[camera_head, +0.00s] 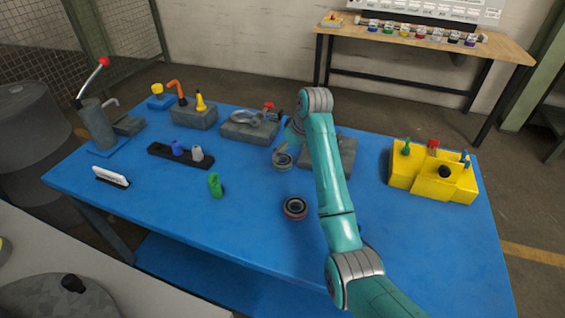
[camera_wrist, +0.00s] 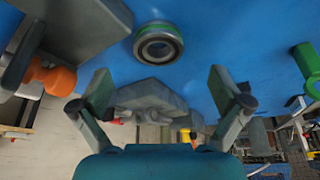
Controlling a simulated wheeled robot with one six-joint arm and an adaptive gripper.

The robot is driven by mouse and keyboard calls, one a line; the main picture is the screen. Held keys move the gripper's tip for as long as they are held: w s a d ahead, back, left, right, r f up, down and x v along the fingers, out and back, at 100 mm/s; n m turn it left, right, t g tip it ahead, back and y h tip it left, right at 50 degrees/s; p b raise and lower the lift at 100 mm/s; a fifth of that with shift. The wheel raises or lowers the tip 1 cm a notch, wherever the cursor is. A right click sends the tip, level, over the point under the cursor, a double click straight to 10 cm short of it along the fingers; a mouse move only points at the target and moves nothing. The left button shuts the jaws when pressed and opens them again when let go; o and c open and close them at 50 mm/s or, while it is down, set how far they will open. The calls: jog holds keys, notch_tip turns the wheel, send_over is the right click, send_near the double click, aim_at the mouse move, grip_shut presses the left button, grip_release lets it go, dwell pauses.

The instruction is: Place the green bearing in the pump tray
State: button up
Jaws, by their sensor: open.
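In the head view the gripper is largely hard to make out just above the bearing. I cannot tell for certain which fixture is the pump tray.
A reddish-rimmed bearing (camera_head: 295,208) lies nearer the front. A green hook-like part (camera_head: 215,185) stands to the left. Grey block (camera_head: 345,160) is partly behind my arm. A yellow block (camera_head: 430,178) stands right, a lever pump (camera_head: 97,120) far left, a black rack (camera_head: 165,153) mid-left.

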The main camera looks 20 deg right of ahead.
aim_at(284, 159)
jog(key=shift+x, duration=3.4)
jog(key=shift+w+r, duration=0.1)
jog(key=shift+w, duration=0.1)
jog(key=c, duration=1.7)
